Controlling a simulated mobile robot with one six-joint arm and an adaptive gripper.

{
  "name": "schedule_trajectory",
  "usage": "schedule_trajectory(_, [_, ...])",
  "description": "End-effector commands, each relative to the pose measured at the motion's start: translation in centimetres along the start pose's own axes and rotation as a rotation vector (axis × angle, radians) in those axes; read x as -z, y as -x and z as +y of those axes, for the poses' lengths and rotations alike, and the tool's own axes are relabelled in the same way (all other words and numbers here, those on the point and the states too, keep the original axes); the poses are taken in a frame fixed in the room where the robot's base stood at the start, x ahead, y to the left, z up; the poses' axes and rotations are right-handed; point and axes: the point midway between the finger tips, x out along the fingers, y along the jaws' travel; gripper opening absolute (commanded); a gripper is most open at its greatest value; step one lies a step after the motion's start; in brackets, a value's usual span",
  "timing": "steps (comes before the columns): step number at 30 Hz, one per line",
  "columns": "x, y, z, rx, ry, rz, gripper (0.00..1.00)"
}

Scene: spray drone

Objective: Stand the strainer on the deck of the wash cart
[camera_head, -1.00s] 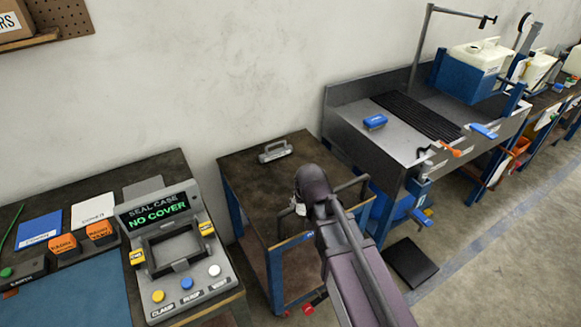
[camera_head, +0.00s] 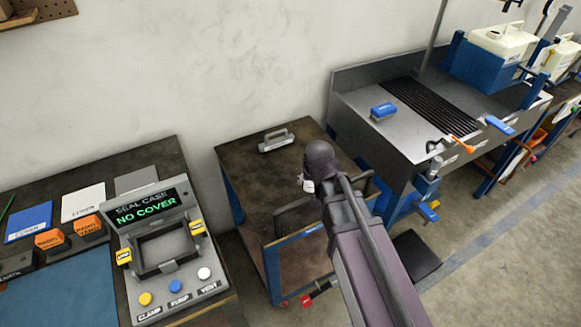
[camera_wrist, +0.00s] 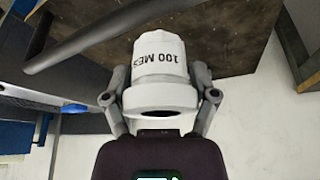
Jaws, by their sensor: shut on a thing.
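The strainer (camera_wrist: 161,65) is a white cylinder with a wider rim, lettered "100 MES" as far as it shows in the wrist view. My gripper (camera_wrist: 160,96) is shut on it, with one finger on each side. In the head view my arm hides most of the gripper, and a small white patch (camera_head: 308,185) shows beside its end. The wash cart appears to be the blue-framed cart with a dark brown deck (camera_head: 250,185). In the head view my gripper is over the right part of this deck; its height cannot be told. The deck (camera_wrist: 235,30) also shows behind the strainer in the wrist view.
A grey handled block (camera_head: 277,141) lies at the deck's back. A dark rail (camera_head: 292,213) runs at the cart's front right. A sealing station (camera_head: 165,250) reading "NO COVER" stands left, and a metal sink bench (camera_head: 400,140) stands right. The deck's left and middle are clear.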

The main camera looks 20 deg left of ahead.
Motion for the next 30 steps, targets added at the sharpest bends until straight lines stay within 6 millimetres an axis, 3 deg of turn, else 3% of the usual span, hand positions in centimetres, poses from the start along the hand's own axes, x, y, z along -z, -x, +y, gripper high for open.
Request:
schedule_trajectory(11, [1.5, -1.4, -0.2, 0.003, 0.007, 0.000, 0.27])
schedule_trajectory(30, [11.1, -9.2, -0.9, 0.027, 0.063, -0.001, 0.27])
